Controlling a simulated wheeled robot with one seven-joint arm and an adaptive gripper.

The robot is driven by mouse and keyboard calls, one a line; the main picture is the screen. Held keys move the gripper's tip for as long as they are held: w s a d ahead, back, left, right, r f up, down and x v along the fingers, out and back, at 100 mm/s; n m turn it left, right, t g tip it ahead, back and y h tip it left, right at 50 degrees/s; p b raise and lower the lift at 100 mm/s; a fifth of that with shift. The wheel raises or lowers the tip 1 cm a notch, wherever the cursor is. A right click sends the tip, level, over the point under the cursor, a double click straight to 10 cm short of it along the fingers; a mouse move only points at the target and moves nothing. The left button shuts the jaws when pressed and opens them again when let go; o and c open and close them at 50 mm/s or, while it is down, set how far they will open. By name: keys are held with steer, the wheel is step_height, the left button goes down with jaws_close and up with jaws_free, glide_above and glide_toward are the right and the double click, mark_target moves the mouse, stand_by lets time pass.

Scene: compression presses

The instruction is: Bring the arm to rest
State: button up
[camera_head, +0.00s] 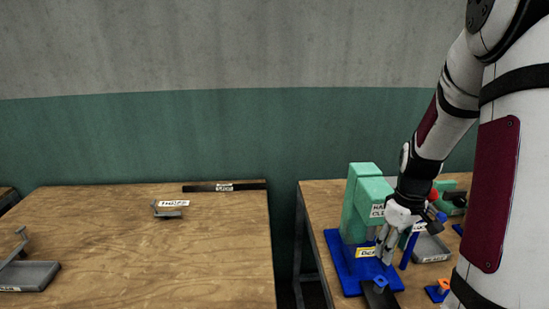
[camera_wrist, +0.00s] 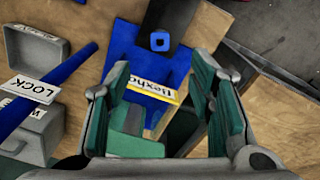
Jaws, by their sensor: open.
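My gripper (camera_head: 384,256) is on the right in the head view, pointing down beside the green press (camera_head: 362,205) on its blue base (camera_head: 345,268). In the wrist view my gripper (camera_wrist: 155,78) has its fingers spread apart, with nothing held between them. Below them lie the blue base (camera_wrist: 125,65), a small blue square piece with a hole (camera_wrist: 160,41) and a yellow-edged label (camera_wrist: 155,90). The blue piece also shows in the head view (camera_head: 380,281), on a dark strip. My arm comes down from the upper right and hides part of the press.
A blue bar (camera_wrist: 62,78) with a LOCK label lies close to my fingers. A grey tray (camera_head: 432,248) and a blue-and-orange part (camera_head: 440,289) stand on the right table (camera_head: 320,212). The left table (camera_head: 130,240) is mostly clear; a gap separates the tables.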

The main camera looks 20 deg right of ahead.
steer(key=a+r+t, duration=0.2)
steer(key=a+r, duration=1)
steer(key=r, duration=0.1)
steer(key=s+a+r+t, duration=0.1)
steer(key=s+a+r, duration=0.3)
steer(key=s+a, duration=0.1)
steer(key=s+a+r+m+t, duration=0.1)
steer(key=s+a+r+t, duration=0.1)
steer(key=s+a+r, duration=0.3)
steer(key=a, duration=0.3)
steer(key=shift+s+m+t, duration=0.15)
steer(key=shift+m+t, duration=0.15)
steer(key=shift+c, duration=0.6)
